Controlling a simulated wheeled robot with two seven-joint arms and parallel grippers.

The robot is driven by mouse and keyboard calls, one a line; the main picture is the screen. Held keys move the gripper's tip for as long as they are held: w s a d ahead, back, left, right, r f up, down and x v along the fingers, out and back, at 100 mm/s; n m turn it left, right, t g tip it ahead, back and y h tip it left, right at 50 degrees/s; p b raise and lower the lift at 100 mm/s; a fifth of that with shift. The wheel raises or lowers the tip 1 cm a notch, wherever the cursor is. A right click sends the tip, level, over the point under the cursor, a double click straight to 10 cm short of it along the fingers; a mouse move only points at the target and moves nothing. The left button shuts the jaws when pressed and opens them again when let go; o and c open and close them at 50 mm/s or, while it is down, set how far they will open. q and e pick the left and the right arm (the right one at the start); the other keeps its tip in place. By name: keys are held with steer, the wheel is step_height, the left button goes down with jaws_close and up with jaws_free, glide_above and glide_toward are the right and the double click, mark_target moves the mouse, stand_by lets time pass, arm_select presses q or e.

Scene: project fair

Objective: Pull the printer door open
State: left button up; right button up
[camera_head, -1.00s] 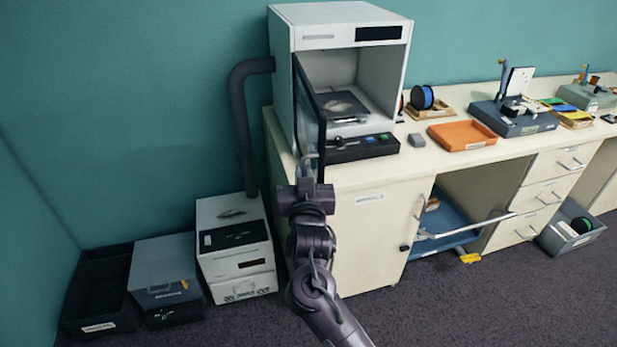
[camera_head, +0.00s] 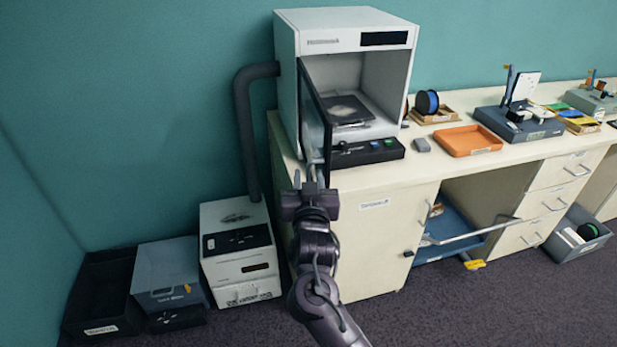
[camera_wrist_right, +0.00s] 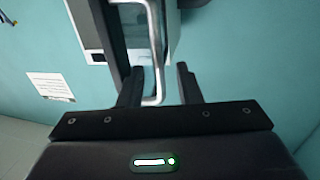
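The printer (camera_head: 345,17) is a white box-shaped cabinet on the desk with a dark interior bed. Its dark-framed door (camera_head: 314,115) stands swung open, out from the left side of the front. My right gripper (camera_head: 312,180) is at the lower part of the door, by the door handle. In the right wrist view the pale bar handle (camera_wrist_right: 158,60) shows between the two dark fingers of my right gripper (camera_wrist_right: 160,85). The fingers are apart, with gaps beside the bar, so it is not clamped. My left gripper is not in view.
The desk (camera_head: 385,180) carries a black control panel (camera_head: 368,151), an orange tray (camera_head: 467,140) and a blue spool (camera_head: 427,102). A white box unit (camera_head: 238,250), a grey box (camera_head: 167,268) and a black bin (camera_head: 100,285) stand on the floor at left. Open carpet lies in front.

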steer(key=s+b, duration=0.2)
steer(key=s, duration=0.5)
steer(key=shift+a, duration=0.1)
